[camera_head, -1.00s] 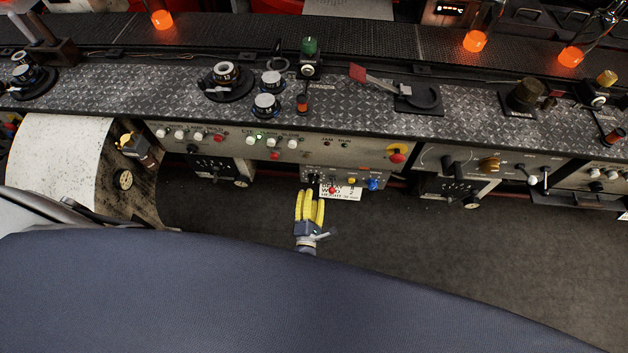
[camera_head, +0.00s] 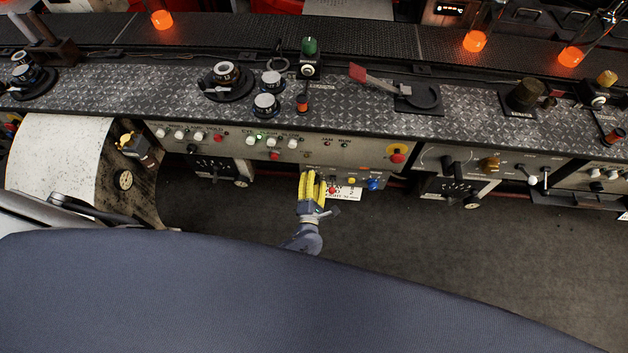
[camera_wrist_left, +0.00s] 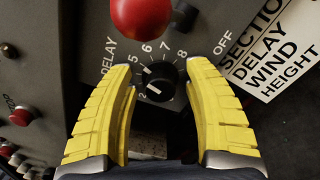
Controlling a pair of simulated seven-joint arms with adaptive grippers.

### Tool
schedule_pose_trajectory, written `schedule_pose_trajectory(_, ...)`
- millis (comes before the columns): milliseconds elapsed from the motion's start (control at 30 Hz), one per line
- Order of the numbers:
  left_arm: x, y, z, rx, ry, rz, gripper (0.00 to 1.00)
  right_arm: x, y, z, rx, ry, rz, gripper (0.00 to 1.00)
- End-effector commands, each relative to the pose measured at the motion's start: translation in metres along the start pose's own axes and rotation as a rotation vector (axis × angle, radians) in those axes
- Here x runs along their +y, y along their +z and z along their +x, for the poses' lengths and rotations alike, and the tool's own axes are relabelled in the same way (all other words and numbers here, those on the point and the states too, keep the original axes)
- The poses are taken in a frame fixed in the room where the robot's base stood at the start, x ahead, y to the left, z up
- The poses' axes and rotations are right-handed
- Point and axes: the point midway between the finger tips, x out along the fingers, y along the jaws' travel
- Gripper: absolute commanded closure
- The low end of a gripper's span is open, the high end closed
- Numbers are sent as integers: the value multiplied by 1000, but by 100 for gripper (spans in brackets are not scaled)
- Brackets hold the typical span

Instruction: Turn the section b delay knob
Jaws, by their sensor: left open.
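The black delay knob (camera_wrist_left: 160,80) sits on a grey panel in the left wrist view, with a numbered dial around it and the word DELAY to its left. Its white pointer mark faces the upper left. My left gripper (camera_wrist_left: 160,66) is open, its yellow fingers on either side of the knob with gaps between. In the head view my left gripper (camera_head: 311,174) is at the small control box (camera_head: 342,176) under the machine's front panel and hides the knob. My right gripper is not in view.
A large red ball-shaped knob (camera_wrist_left: 141,16) stands just above the dial. A white label (camera_wrist_left: 270,55) lies to the right, a red button (camera_wrist_left: 20,116) to the left. The dark floor (camera_head: 350,240) in front is clear.

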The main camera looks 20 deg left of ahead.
Motion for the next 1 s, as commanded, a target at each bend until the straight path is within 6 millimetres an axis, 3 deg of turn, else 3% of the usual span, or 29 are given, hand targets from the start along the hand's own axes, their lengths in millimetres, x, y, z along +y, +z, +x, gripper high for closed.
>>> schedule_pose_trajectory(67, 0, 0, 0, 0, 0, 0, 52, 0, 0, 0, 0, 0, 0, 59)
schedule_pose_trajectory(467, 0, 0, 0, 0, 0, 0, 99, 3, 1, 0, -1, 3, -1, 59)
schedule_pose_trajectory(1000, 0, 2, 0, -2, 1, 40, 100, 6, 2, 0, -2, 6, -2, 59)
